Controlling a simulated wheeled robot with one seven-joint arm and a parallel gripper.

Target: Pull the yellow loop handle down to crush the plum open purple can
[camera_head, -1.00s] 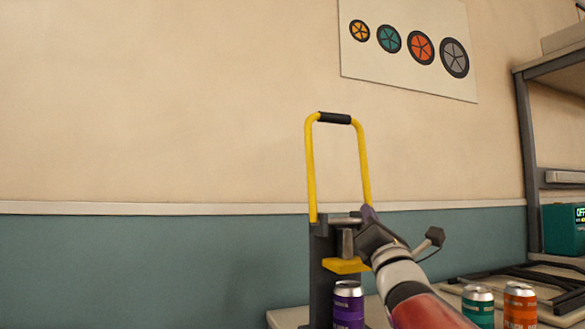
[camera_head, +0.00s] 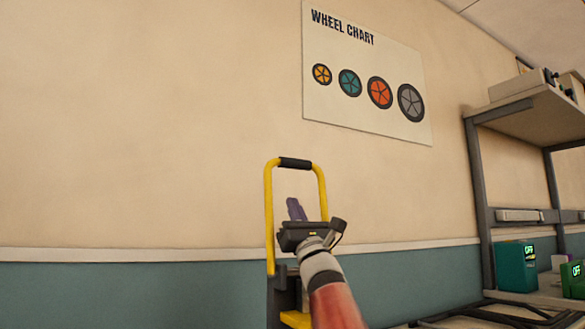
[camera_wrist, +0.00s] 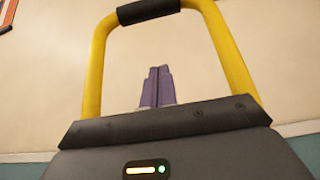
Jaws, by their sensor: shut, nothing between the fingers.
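The yellow loop handle (camera_head: 269,215) stands upright on the can crusher (camera_head: 281,297), with a black grip (camera_head: 295,163) across its top. My gripper (camera_head: 296,207) is shut and empty, its purple fingers pointing up in front of the loop's opening, below the black grip. In the wrist view the shut fingers (camera_wrist: 157,86) show between the two yellow sides of the handle (camera_wrist: 233,62), under the black grip (camera_wrist: 148,11). I cannot tell whether the fingers pass through the loop. The purple can is out of view below the head picture.
A wheel chart poster (camera_head: 366,80) hangs on the wall. A grey shelf unit (camera_head: 477,185) stands at the right, with a teal box (camera_head: 516,266) and a green box (camera_head: 573,281) showing displays. Dark frames (camera_head: 487,313) lie on the bench at lower right.

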